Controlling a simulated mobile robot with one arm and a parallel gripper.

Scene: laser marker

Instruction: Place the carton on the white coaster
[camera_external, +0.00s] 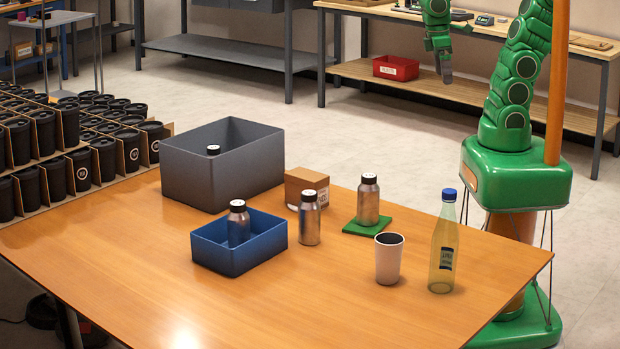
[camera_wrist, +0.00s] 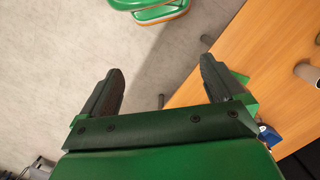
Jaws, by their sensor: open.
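The carton is a small brown cardboard box (camera_external: 305,184) on the wooden table, in front of the grey bin's right side and partly hidden by a metal bottle. My gripper (camera_external: 446,74) is raised beyond the table's far side, well away from the carton. In the wrist view my gripper (camera_wrist: 160,67) is open, its two dark fingers wide apart with nothing between them.
A grey bin (camera_external: 185,180) and a blue bin (camera_external: 250,262) each hold a metal bottle. Another metal bottle (camera_external: 309,225), a cup (camera_external: 388,265) and a tall yellowish bottle (camera_external: 443,245) stand nearby. The table's front left (camera_external: 110,255) is clear.

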